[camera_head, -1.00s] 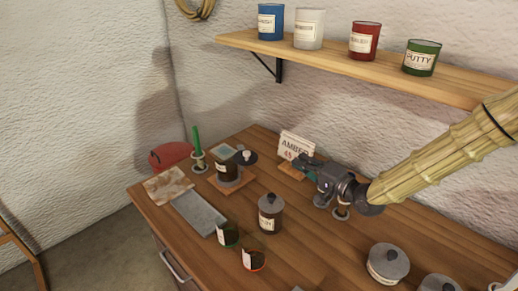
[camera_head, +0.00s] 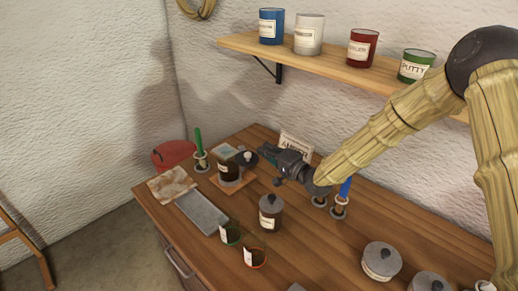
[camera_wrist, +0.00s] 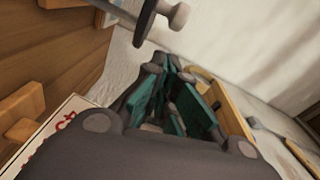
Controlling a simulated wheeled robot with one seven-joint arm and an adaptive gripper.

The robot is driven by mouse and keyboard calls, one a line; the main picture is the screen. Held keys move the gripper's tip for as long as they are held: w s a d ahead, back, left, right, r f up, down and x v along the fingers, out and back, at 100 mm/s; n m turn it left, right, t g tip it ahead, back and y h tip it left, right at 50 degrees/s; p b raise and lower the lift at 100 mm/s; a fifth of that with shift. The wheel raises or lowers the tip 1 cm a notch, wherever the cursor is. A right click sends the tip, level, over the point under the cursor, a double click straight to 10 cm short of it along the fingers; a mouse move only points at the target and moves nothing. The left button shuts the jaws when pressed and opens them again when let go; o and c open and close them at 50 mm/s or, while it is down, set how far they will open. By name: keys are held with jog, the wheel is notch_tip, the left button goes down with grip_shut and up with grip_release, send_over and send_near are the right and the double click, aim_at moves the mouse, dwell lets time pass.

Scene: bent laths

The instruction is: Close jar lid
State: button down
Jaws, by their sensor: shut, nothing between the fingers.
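The dark jar (camera_head: 229,174) stands on a small wooden board near the left of the bench, and its top looks open. Its dark grey lid (camera_head: 243,161) with a pale knob (camera_head: 251,156) is at the jar's right side, raised off the opening; whether it is hinged there I cannot tell. In the wrist view the lid (camera_wrist: 145,20) stands edge-on at the top with its knob (camera_wrist: 180,16). My gripper (camera_head: 266,155) is shut and empty, just right of the knob and apart from it. Its teal-padded fingers (camera_wrist: 178,98) also show in the wrist view.
A white sign (camera_head: 296,143) stands behind my gripper. A lidded jar (camera_head: 270,213) stands in front. A green candle (camera_head: 199,142), a grey slab (camera_head: 202,212) and two small cups (camera_head: 231,232) are nearby. A shelf (camera_head: 330,68) with several tins hangs above.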

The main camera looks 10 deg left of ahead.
jog(key=shift+s+a+f, duration=0.1)
jog(key=shift+s+a, duration=0.4)
jog(key=shift+a, duration=0.1)
